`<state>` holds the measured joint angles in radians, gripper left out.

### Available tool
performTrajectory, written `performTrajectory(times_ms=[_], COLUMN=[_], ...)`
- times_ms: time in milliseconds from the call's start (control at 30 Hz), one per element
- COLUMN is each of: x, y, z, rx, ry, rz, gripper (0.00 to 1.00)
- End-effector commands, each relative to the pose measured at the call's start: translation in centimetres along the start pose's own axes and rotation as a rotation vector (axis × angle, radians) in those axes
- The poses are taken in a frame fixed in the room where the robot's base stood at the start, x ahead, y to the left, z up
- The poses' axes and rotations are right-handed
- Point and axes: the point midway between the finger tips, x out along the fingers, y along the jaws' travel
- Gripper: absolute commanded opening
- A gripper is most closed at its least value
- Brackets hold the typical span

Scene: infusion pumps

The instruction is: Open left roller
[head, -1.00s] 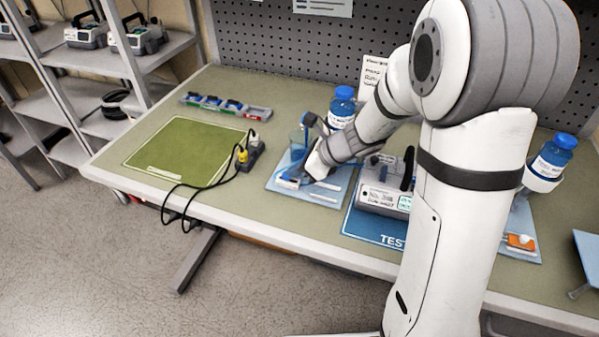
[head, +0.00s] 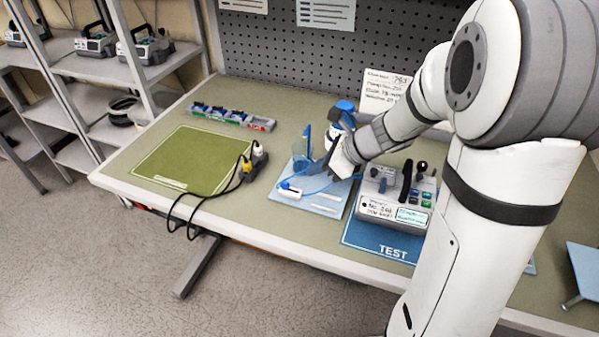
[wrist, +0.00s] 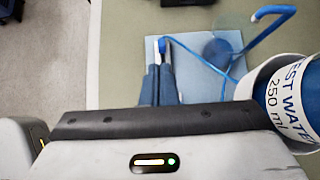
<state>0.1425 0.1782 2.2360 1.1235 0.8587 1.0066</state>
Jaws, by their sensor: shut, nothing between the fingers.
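The left roller clamp is a white housing with a blue wheel (head: 286,186), lying on the left light-blue board (head: 325,207). Blue tubing (head: 315,190) runs from it to the right. In the wrist view the blue wheel (wrist: 164,44) shows just beyond my fingertips, with the white housing partly hidden by the fingers. My gripper (wrist: 158,70) is shut and empty, its two blue fingers side by side. In the head view my gripper (head: 342,163) is above the right part of the board, right of the roller and apart from it.
A water bottle (wrist: 288,95) stands close on the right of my wrist. The pump (head: 397,200) sits on the blue TEST mat (head: 385,243) right of the board. A power strip with black cables (head: 250,162) and a green mat (head: 185,160) lie to the left.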

Motion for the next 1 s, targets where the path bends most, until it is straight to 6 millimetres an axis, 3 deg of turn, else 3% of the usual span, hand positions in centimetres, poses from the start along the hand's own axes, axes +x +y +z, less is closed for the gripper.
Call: performTrajectory(times_ms=[100,300,867,1000], x=[-2.5,-4.7,-5.1,-5.5], y=[-0.1,0.0,0.1,1.4], z=[0.0,0.0,0.1,0.1], rx=[0.0,0.0,-0.002,-0.117], ry=[-0.001,-0.001,0.001,0.038], rz=[-0.005,-0.001,0.002,0.016], gripper=[0.0,0.0,0.0,0.0])
